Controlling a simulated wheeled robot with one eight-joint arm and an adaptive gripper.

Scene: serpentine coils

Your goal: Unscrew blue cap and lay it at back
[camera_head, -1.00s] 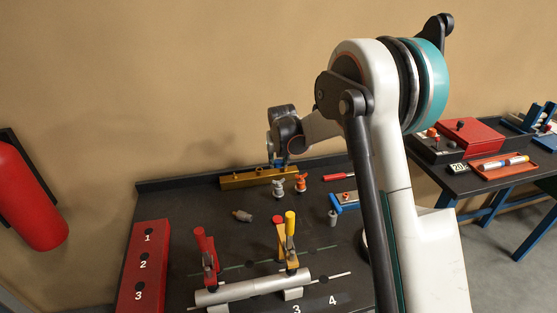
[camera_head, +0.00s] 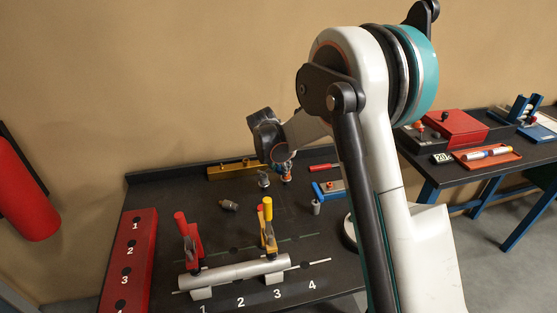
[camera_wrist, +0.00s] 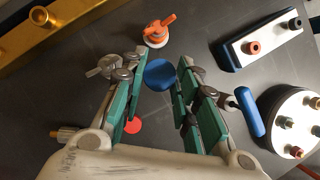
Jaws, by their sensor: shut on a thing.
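The round blue cap (camera_wrist: 160,75) is between the fingertips of my gripper (camera_wrist: 157,84) in the wrist view, and the gripper is shut on it. In the head view my gripper (camera_head: 281,160) is above the dark bench, in front of the brass manifold block (camera_head: 228,171), over the grey and orange valves. The block also shows at the top left of the wrist view (camera_wrist: 50,25). My wrist and forearm hide part of the block's right end in the head view.
An orange valve (camera_wrist: 156,32) and a grey valve (camera_wrist: 103,66) stand close to my fingers. A blue-and-white fixture (camera_wrist: 258,38) lies to the right. Red and yellow clamps (camera_head: 187,238) hold a pipe (camera_head: 235,270) at the front. Bare bench shows left of the grey fitting (camera_head: 229,205).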

